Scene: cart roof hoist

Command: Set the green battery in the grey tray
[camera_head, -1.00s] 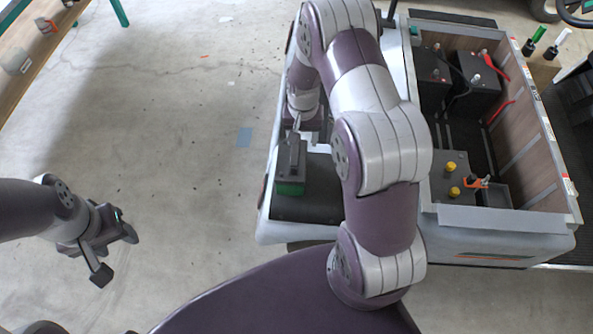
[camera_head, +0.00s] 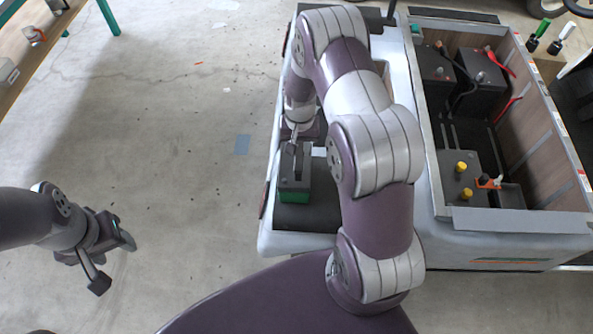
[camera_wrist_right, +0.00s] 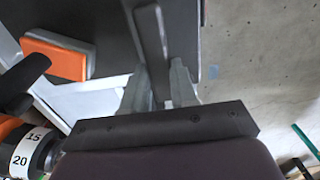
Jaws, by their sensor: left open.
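The green battery (camera_head: 295,196), with a dark top and a green lower part, is at the near left part of the white cart, over its black deck. My right gripper (camera_head: 293,143) is above it. In the right wrist view the fingers (camera_wrist_right: 158,82) are close together around a dark bar, which looks like the battery's handle (camera_wrist_right: 150,35). I cannot tell whether the battery touches the deck. A small open grey tray (camera_head: 510,196) is in the cart's bay at the right, beside a block with yellow caps. My left gripper (camera_head: 112,262) is open and empty over the floor.
The open bay holds dark batteries (camera_head: 482,80) with red and black cables at the back, and a yellow-capped block (camera_head: 456,178) in front. Its wooden side wall (camera_head: 545,135) stands at the right.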

